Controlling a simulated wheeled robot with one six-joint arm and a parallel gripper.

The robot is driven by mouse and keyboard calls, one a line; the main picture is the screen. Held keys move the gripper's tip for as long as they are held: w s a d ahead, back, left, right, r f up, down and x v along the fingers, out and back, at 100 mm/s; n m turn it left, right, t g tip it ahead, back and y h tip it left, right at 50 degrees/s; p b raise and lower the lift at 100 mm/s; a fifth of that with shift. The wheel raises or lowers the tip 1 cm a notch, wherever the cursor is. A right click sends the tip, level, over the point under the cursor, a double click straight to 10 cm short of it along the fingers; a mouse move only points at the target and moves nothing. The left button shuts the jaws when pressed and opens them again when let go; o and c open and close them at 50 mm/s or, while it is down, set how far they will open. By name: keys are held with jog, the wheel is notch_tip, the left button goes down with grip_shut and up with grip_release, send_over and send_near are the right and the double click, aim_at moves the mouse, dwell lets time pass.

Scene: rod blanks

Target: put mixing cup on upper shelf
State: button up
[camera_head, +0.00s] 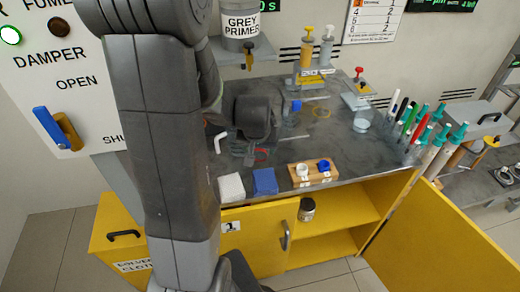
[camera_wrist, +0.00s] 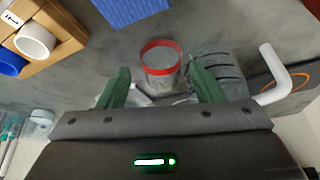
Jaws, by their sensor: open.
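The mixing cup looks like the small clear cup with a red rim (camera_wrist: 161,73) in the wrist view, on the grey worktop. In the wrist view the two green fingers of my gripper (camera_wrist: 161,88) are apart, one on each side of the cup. I cannot tell whether they touch it. The yellow cabinet under the worktop stands open, and its upper shelf (camera_head: 342,213) shows with a dark jar (camera_head: 307,209) on it.
A wooden block (camera_head: 313,173) with a white and a blue ring, a blue pad (camera_head: 265,182) and a white pad (camera_head: 231,187) lie near the worktop's front edge. The open cabinet door (camera_head: 440,245) juts out at right.

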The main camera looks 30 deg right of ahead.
aim_at(260, 158)
jog(key=shift+x, duration=2.25)
jog(key=shift+a, duration=0.15)
jog(key=c, duration=0.8)
